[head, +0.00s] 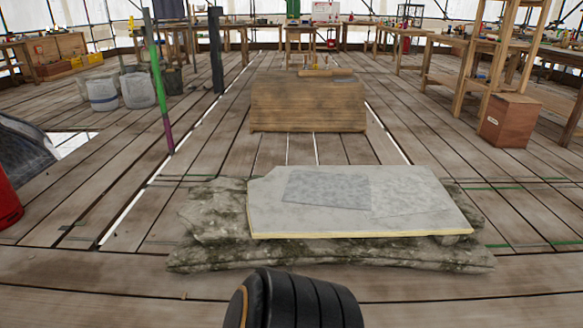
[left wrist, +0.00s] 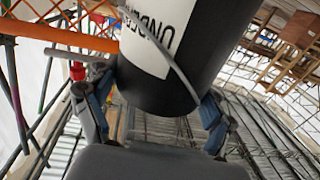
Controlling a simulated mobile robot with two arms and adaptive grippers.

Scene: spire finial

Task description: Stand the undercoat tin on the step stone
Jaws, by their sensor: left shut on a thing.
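The undercoat tin (left wrist: 187,75) is dark with a white label showing the letters "UNDE". It fills the upper middle of the left wrist view, with a thin grey wire handle across it. My left gripper (left wrist: 152,108) is shut on the tin, one finger on each side of it. The tin appears tilted in this view. Neither the tin nor my left gripper can be made out in the head view. The step stone (head: 415,200) seems to be the pale flat slab in the head view, with a greyer rectangle (head: 327,190) on top. My right gripper is not in view.
Rough mossy stone (head: 330,255) lies under and around the slab. A wooden chest or block (head: 307,105) stands behind it on the plank floor. A green and purple pole (head: 160,90) stands at left, near pale buckets (head: 138,90). A red container (head: 8,205) is at the left edge.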

